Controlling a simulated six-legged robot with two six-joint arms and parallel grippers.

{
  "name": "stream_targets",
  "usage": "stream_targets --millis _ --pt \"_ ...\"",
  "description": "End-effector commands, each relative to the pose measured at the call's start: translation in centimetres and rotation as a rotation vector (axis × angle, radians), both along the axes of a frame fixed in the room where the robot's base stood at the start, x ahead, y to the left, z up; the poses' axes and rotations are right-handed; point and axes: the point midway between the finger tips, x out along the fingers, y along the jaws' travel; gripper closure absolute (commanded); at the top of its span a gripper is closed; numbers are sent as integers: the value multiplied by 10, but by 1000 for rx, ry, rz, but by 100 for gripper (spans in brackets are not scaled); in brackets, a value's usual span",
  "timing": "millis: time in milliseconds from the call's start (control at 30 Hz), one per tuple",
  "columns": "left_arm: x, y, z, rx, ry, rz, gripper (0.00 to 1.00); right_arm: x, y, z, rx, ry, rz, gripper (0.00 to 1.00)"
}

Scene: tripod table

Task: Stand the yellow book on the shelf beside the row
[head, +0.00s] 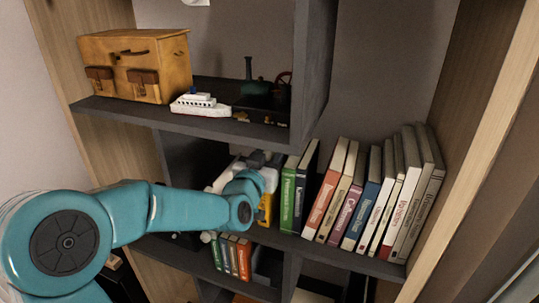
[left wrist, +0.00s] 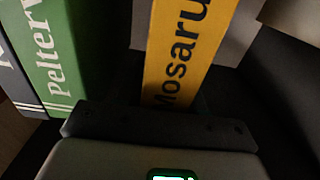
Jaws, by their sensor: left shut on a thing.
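The yellow book (head: 265,209) is upright just left of the row, mostly hidden behind my left arm and gripper in the head view. In the left wrist view its yellow spine (left wrist: 188,50) stands in front of my gripper, with dark lettering. My left gripper (head: 259,183) is shut on it. The row's nearest book is green (head: 288,196); it also shows in the left wrist view (left wrist: 62,60), with a narrow dark gap between it and the yellow book. I cannot tell whether the yellow book's bottom touches the shelf (head: 330,254). My right gripper is not in view.
Several books (head: 365,200) lean in the row to the right, up to the wooden side panel. The upper shelf holds a tan case (head: 135,66) and a toy ship (head: 200,104). Smaller books (head: 232,257) stand on the shelf below. A dark divider (head: 312,75) rises above the row.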

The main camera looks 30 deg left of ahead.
Motion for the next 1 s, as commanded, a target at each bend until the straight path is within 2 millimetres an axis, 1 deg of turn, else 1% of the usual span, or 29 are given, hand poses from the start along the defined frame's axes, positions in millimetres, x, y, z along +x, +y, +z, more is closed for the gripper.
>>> stream_targets --millis 267,400,433,467,500,767,867,967,1000 --pt "0 0 2 2 -7 1 100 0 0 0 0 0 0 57" --pt "0 0 -2 2 -7 1 100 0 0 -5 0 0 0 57" --pt "0 0 -4 0 -1 0 59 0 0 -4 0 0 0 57" --pt "0 0 -3 0 -1 0 49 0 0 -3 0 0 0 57" --pt "0 0 -3 0 -1 0 36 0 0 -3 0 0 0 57" --pt "0 0 -3 0 -1 0 36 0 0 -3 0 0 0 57" --pt "0 0 2 0 0 0 36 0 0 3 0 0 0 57" --pt "-14 -3 -2 1 -3 0 36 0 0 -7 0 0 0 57" --pt "-23 -5 -3 1 -3 0 36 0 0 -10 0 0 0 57"
